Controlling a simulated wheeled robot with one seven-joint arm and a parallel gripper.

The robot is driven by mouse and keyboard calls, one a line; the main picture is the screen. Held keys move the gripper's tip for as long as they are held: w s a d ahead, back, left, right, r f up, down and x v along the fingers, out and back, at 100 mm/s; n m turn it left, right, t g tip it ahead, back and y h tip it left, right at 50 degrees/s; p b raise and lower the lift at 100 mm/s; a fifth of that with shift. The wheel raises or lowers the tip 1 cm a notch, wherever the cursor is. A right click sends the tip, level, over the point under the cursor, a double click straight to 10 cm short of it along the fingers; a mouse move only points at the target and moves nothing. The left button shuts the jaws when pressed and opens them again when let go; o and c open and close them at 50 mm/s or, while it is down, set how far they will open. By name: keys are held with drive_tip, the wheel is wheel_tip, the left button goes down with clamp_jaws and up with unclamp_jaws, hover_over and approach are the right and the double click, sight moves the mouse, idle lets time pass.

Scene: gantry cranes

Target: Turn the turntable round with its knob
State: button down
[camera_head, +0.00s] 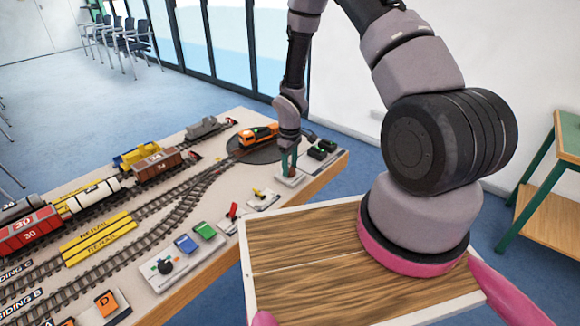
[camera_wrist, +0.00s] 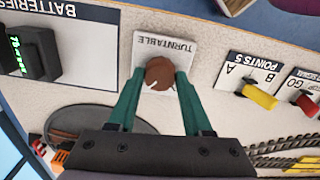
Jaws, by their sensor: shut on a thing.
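The turntable (camera_head: 240,151) is a dark round disc at the far right end of the model railway board, with an orange locomotive (camera_head: 258,135) standing on it. In the wrist view a part of the turntable (camera_wrist: 75,122) shows at the lower left. The brown round knob (camera_wrist: 160,73) with a pale pointer line sits on a white plate labelled TURNTABLE (camera_wrist: 150,46). My gripper (camera_wrist: 160,80) has its green fingers closed on both sides of the knob. In the head view my gripper (camera_head: 288,165) reaches down to the board edge, and the knob is hard to make out there.
Beside the knob are the batteries panel (camera_wrist: 80,40) and the Points 5 panel with a yellow lever (camera_wrist: 260,96). A red lever (camera_wrist: 305,103) is farther right. Tracks with several wagons cover the board. A wooden-topped tray (camera_head: 310,265) is in the foreground.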

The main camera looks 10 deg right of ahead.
sight(290, 169)
drive_tip(key=shift+m, duration=0.6)
drive_tip(key=shift+c, duration=1.6)
unclamp_jaws()
wheel_tip(290, 169, up, 11)
